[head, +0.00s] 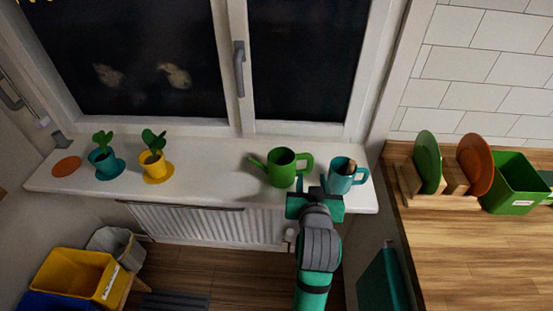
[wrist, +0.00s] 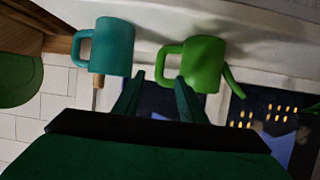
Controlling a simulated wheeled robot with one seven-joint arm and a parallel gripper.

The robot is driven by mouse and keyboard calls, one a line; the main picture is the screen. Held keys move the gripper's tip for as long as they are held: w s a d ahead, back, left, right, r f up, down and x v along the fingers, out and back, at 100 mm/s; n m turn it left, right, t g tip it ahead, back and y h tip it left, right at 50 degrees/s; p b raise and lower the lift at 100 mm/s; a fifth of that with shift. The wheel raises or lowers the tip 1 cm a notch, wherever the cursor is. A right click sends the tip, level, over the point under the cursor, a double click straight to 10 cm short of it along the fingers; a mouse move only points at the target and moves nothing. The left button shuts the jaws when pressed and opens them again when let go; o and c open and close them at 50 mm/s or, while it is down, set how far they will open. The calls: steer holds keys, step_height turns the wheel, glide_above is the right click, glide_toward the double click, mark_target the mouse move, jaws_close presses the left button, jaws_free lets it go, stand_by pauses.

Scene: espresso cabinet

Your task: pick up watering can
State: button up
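The green watering can (head: 281,168) stands upright on the white windowsill, its spout to the left and its handle to the right in the head view. In the wrist view, which is upside down, the watering can (wrist: 207,62) shows its handle just beyond my fingertips. My gripper (head: 312,184) is at the sill's front edge, near the handle. In the wrist view my gripper (wrist: 157,84) has its two fingers spread with nothing clearly held between them. I cannot tell whether a finger touches the handle.
A teal mug (head: 342,176) with a brown-handled item in it stands close to the right of my gripper. Two potted plants, teal (head: 104,160) and yellow (head: 153,163), stand on the left of the windowsill (head: 215,165). The window is behind, and a wooden counter (head: 470,250) is at right.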

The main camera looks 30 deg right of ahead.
mark_target(311, 165)
steer(key=x, duration=0.5)
steer(key=shift+w+d, duration=0.1)
steer(key=shift+w, duration=0.1)
steer(key=shift+x, duration=2.75)
steer(key=shift+d+r, duration=0.15)
steer(key=shift+c, duration=0.7)
jaws_close()
